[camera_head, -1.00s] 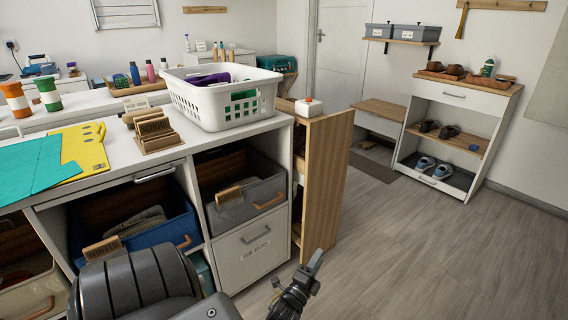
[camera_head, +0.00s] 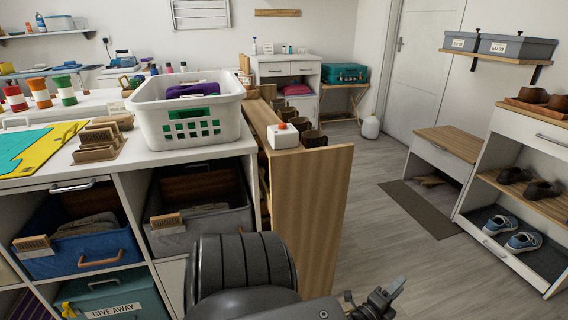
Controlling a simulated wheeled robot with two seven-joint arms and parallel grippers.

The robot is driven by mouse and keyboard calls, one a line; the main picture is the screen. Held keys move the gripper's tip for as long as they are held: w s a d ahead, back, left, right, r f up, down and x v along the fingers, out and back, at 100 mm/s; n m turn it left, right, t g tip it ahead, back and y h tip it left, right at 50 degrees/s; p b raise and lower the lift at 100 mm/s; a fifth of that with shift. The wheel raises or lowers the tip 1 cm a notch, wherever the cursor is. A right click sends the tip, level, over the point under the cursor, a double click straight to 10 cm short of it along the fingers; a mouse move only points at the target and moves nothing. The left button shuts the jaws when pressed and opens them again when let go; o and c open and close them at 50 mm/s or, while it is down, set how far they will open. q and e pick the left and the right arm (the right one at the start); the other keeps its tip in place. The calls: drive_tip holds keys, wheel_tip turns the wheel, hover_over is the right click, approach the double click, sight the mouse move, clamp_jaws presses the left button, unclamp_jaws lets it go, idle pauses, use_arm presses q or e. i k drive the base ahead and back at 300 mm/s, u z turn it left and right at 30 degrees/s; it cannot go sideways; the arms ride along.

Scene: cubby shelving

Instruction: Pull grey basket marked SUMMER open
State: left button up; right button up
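A grey fabric basket (camera_head: 212,226) sits in the cubby under the white counter, left of the wooden pull-out panel. I cannot read the word SUMMER on it; its lower front is partly hidden by my arm. Two smaller grey boxes, one here (camera_head: 520,46) and one here (camera_head: 460,41), stand on the wall shelf with small labels I cannot read surely. My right gripper is not in view.
A blue basket (camera_head: 75,257) and a teal GIVE AWAY bin (camera_head: 115,300) fill neighbouring cubbies. A white laundry basket (camera_head: 190,125) stands on the counter. The wooden panel (camera_head: 310,215) juts out near my arm. A shoe rack (camera_head: 490,215) stands right; the floor between is clear.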

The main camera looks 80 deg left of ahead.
sight(169, 240)
drive_tip(key=i, duration=0.95)
drive_tip(key=u, duration=2.45)
